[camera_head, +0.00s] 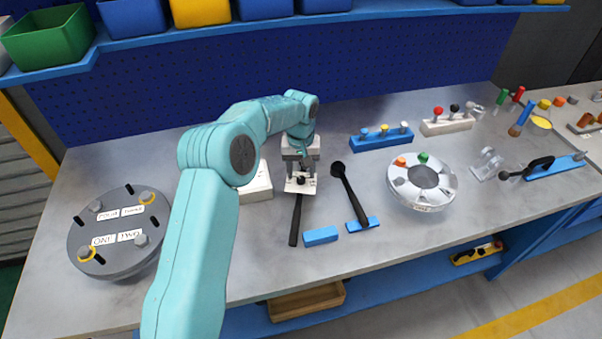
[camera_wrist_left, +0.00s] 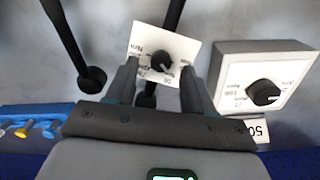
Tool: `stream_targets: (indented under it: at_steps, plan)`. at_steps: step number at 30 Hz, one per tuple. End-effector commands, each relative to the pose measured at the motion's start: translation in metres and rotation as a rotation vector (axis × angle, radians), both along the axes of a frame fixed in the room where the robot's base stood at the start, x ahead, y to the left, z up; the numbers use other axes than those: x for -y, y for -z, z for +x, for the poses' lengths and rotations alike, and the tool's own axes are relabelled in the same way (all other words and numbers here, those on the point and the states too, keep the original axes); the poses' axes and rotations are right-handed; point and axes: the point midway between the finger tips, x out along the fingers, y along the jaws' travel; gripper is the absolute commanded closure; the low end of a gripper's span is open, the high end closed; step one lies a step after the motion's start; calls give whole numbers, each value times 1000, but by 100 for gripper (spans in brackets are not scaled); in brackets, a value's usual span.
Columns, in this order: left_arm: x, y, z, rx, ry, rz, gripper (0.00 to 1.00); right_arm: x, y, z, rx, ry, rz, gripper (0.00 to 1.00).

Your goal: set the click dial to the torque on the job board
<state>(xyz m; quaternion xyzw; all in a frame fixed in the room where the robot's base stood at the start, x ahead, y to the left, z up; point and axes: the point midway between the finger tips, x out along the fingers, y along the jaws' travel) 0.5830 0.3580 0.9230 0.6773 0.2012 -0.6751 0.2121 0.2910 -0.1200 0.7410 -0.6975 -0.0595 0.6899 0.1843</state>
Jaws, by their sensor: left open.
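A small white dial plate (camera_head: 301,186) with a black knob lies on the black handle of a wrench (camera_head: 296,222) on the bench. In the left wrist view the plate (camera_wrist_left: 143,38) carries printed markings around its black knob (camera_wrist_left: 161,61). My left gripper (camera_head: 300,174) is over the plate, fingers apart on either side of the knob; it also shows in the left wrist view (camera_wrist_left: 159,72). I cannot tell whether the fingers touch it. My right gripper is out of view.
A second black wrench (camera_head: 349,193) lies right of the gripper, with blue blocks (camera_head: 321,236) near its end. A grey flanged disc (camera_head: 119,265) is at left and a pale ring (camera_head: 446,195) at right. A blue bolt rack (camera_head: 381,143) stands behind.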

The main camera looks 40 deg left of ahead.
Motion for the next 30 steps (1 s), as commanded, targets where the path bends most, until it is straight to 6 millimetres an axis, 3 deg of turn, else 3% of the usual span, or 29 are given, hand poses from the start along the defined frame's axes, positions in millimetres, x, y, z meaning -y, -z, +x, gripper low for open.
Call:
stream_targets:
  at_steps: [6,14,15,19,20,25,30]
  plan:
    - [0,19,-1,-1,0,1,48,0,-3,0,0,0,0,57]
    - [0,21,-1,-1,1,1,48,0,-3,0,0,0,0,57]
    - [0,21,-1,1,1,1,54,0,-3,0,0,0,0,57]
    - [0,21,-1,1,1,1,96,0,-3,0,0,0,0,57]
    - [0,21,-1,1,1,1,100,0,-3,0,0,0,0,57]
    - [0,22,0,-1,39,6,100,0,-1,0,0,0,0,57]
    - [1,22,0,-14,242,31,100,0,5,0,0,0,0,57]
